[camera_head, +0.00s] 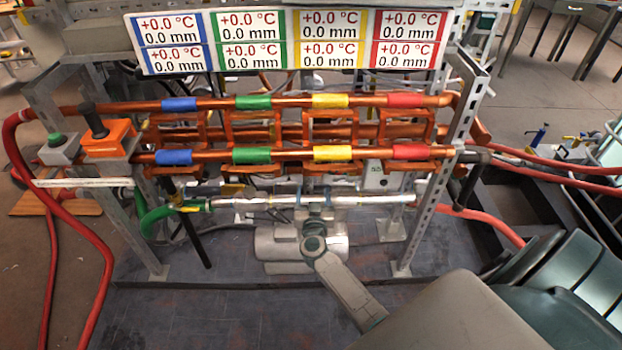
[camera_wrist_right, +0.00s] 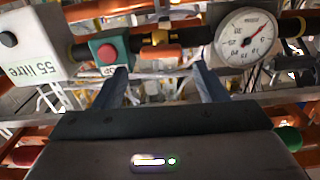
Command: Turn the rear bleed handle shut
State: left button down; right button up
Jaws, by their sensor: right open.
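In the right wrist view, a small yellow valve (camera_wrist_right: 160,37) with a dark, orange-tipped bar (camera_wrist_right: 160,53) sits on a dark pipe beyond my fingers. I cannot tell for sure whether this is the rear bleed handle, or how far it is turned. My right gripper (camera_wrist_right: 161,72) is open, its two blue-grey fingers apart with nothing held between them. In the head view my right gripper (camera_head: 314,218) is low at the front of the copper pipe rack, near the silver pipe (camera_head: 270,200). My left gripper is not in view.
A green box with a red button (camera_wrist_right: 107,53) and a round gauge (camera_wrist_right: 247,38) flank the valve. Copper pipes with coloured bands (camera_head: 252,155) run across above my gripper. An orange box (camera_head: 108,138) with a black lever stands left. Red hoses (camera_head: 95,240) hang there.

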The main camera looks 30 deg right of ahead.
aim_at(312, 176)
jog(key=b+x, duration=0.1)
jog(key=x, duration=0.8)
jog(key=shift+w, duration=0.1)
jog(key=shift+a, duration=0.1)
jog(key=c, duration=0.7)
